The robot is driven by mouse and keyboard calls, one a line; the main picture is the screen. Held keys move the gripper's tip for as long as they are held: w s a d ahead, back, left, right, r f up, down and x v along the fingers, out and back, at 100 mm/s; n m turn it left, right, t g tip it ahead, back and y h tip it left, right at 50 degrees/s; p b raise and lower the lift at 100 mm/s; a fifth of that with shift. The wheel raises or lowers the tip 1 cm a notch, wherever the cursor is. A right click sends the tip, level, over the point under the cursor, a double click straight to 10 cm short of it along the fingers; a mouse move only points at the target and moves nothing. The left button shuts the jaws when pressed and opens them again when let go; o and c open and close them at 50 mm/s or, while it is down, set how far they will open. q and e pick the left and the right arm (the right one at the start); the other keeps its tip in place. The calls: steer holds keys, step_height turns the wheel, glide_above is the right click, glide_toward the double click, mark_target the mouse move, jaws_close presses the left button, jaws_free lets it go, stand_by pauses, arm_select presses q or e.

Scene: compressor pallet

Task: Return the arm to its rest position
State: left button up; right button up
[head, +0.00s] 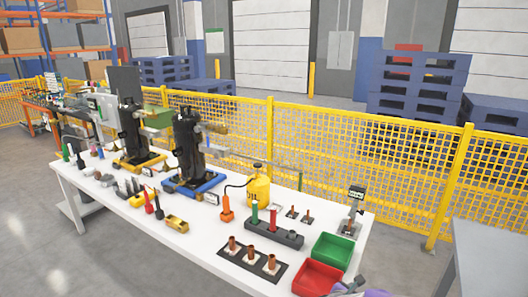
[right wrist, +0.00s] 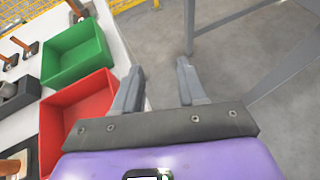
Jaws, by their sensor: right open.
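My right gripper (right wrist: 160,78) is open, with its two grey fingers apart and nothing between them. In the right wrist view it is beside the red bin (right wrist: 78,125), with grey floor showing beyond the fingers. In the head view my right gripper (head: 350,287) shows only in part at the bottom edge, close to the red bin (head: 318,279) at the table's near right corner. Whether it touches the bin, I cannot tell. My left gripper is not in view.
The white table (head: 205,247) holds the green bin (head: 331,251), a yellow canister (head: 258,188), black compressors (head: 188,145) and several small parts. A grey table (head: 490,260) stands at right. Yellow fencing (head: 350,140) runs behind. Floor between the tables is clear.

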steer(key=s+a+f+m+g+y+p, duration=0.1)
steer(key=s+a+f+m+g+y, duration=0.25)
steer(key=s+f, duration=0.45)
steer(key=s+a+f+m+g+y, duration=0.3)
steer(key=s+a+f+g, duration=0.1)
steer(key=s+f, duration=0.45)
arm_select(q)
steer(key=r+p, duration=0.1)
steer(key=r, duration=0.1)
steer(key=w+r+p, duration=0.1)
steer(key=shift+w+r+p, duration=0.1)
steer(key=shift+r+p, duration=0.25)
steer(key=shift+p, duration=0.05)
arm_select(e)
steer(key=s+a+f+m+y, duration=0.1)
steer(key=s+a+m+y, duration=0.2)
steer(key=s+a+m, duration=0.3)
steer(key=s+a+f+m+y, duration=0.2)
steer(key=s+a+m+y, duration=0.2)
steer(key=m, duration=1.2)
steer(key=s+a, duration=0.2)
steer(key=s, duration=0.1)
steer(key=shift+s+a, duration=0.25)
